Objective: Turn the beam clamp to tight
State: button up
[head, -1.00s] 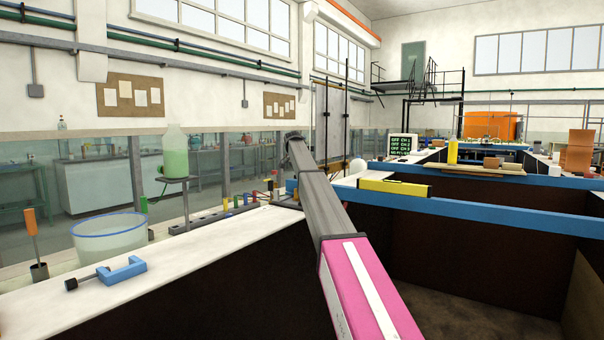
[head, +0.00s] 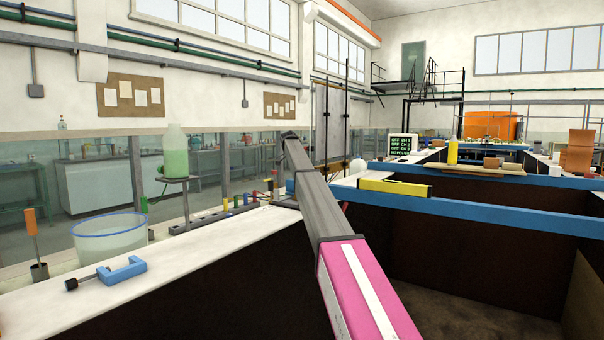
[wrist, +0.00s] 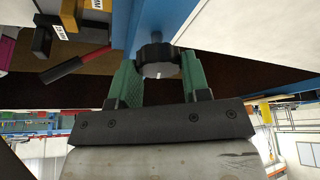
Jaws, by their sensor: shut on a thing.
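The beam clamp's knob (wrist: 155,54) is dark and lobed, with a small white mark on its face. It shows in the wrist view on a grey stem against a blue beam (wrist: 190,22). My gripper (wrist: 157,72) has green fingers, one on each side of the knob, and is shut on it. In the head view my arm crosses the middle, and my gripper and the knob are hidden there. I cannot tell from the mark how tight the clamp is.
A loose blue clamp (head: 122,270) lies on the white bench at left, near a clear tub (head: 108,236) and an orange-handled tool (head: 32,232). A yellow level (head: 395,187) rests on a long blue beam (head: 470,212).

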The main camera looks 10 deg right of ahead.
jog(key=shift+m+g, duration=0.4)
jog(key=shift+m, duration=1.2)
jog(key=o, duration=0.9)
jog(key=shift+o, duration=0.2)
